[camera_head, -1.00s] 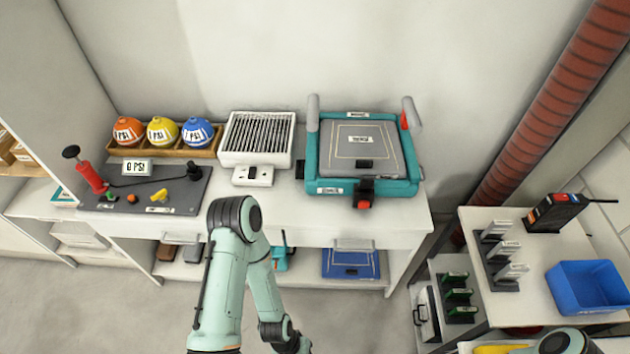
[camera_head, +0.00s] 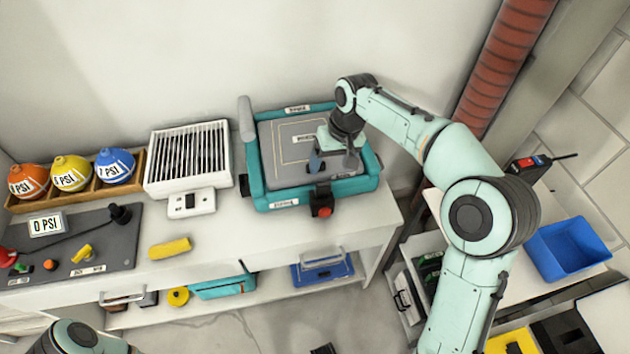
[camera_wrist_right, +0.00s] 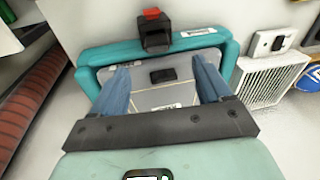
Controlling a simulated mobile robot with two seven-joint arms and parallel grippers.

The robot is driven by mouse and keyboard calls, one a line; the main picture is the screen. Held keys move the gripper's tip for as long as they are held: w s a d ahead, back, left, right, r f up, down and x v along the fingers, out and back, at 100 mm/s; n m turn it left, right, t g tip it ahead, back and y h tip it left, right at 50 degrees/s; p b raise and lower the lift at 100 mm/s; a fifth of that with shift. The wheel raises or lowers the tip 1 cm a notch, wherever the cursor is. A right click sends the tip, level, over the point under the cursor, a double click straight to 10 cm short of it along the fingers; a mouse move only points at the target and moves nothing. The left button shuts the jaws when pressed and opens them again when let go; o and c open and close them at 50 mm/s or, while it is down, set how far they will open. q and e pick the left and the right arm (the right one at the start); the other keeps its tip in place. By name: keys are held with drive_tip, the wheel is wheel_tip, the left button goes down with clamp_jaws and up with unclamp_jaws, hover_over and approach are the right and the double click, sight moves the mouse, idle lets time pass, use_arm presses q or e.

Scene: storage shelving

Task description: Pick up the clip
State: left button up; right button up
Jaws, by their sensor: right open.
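My right gripper (camera_head: 333,161) is open above the grey panel (camera_head: 275,147) in the teal frame (camera_head: 256,172). In the right wrist view its two blue fingers (camera_wrist_right: 160,70) are spread, with a small dark block (camera_wrist_right: 163,75) on the panel showing between them. Nothing is held. A black latch with a red button (camera_head: 321,203) sits on the frame's front edge; it also shows in the right wrist view (camera_wrist_right: 153,30). I cannot tell which part is the clip. My left arm shows only at the bottom left; its gripper is out of view.
A white slatted box (camera_head: 188,158) stands left of the frame, beside several labelled balls in a wooden tray (camera_head: 138,165). A yellow piece (camera_head: 170,248) lies near the table's front edge. A blue bin (camera_head: 570,247) is at the right, past my right arm.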

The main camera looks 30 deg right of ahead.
drive_tip(key=r, duration=0.2)
drive_tip(key=b, duration=0.1)
hover_over(325, 186)
drive_tip(key=f, duration=0.7)
drive_tip(key=shift+s+d, duration=0.25)
drive_tip(key=shift+s, duration=0.15)
drive_tip(key=shift+w+a+f+b, duration=0.1)
drive_tip(key=shift+w+f, duration=0.05)
drive_tip(key=shift+f, duration=0.85)
drive_tip(key=shift+w+a+f+b, duration=0.1)
drive_tip(key=shift+w+f, duration=0.1)
drive_tip(key=shift+f, duration=0.75)
drive_tip(key=shift+w+a+f+b, duration=0.1)
drive_tip(key=shift+w+f, duration=0.05)
drive_tip(key=shift+f, duration=0.85)
drive_tip(key=shift+c, duration=0.2)
drive_tip(key=c, duration=1.1)
